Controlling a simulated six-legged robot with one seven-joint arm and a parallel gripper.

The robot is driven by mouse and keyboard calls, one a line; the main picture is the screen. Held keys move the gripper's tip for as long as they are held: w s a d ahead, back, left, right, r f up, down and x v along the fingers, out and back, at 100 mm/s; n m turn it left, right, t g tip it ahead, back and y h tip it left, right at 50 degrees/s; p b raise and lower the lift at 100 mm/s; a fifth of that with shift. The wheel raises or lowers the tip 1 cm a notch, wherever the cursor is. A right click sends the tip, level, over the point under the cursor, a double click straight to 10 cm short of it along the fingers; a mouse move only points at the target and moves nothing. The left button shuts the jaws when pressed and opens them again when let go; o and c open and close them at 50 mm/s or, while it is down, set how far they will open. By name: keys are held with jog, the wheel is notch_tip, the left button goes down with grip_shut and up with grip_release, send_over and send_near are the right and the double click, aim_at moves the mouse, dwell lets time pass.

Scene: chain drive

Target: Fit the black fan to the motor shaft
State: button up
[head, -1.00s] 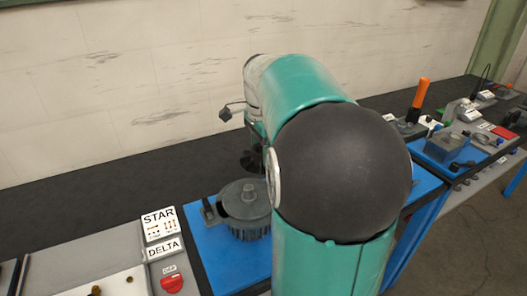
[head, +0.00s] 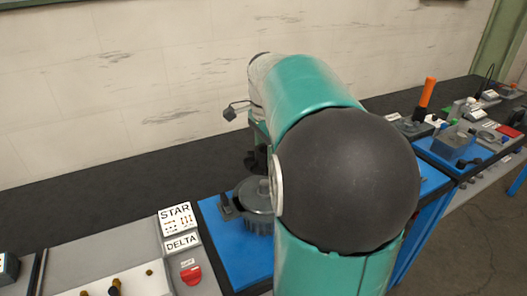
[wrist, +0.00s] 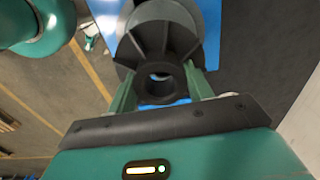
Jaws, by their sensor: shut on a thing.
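The black fan (wrist: 152,42) is held between the two green fingers of my gripper (wrist: 160,84) in the wrist view. Its hub faces the camera, with an open bore. In the head view a small part of the fan (head: 252,160) shows beside my arm, which hides the rest and my fingers. The grey finned motor (head: 257,206) stands on the blue board, just below the fan, partly covered by my arm. A short light stub, seemingly the shaft (head: 263,187), shows on its top. In the wrist view a grey round body, seemingly the motor (wrist: 165,12), lies beyond the fan.
The blue board (head: 222,245) carries a small dark block (head: 227,205) left of the motor. A grey panel with STAR and DELTA labels (head: 178,228) and a red knob lies further left. Another blue station with an orange-handled tool (head: 427,92) stands right.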

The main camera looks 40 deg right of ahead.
jog(key=shift+f, duration=0.7)
jog(key=shift+w+f, duration=0.1)
jog(key=shift+f, duration=2.15)
jog(key=shift+a+f, duration=0.1)
jog(key=shift+f, duration=2.2)
jog(key=o, duration=1.2)
jog(key=shift+c, duration=0.2)
jog(key=shift+r, duration=0.1)
notch_tip(320, 180, up, 14)
jog(key=shift+f, duration=0.2)
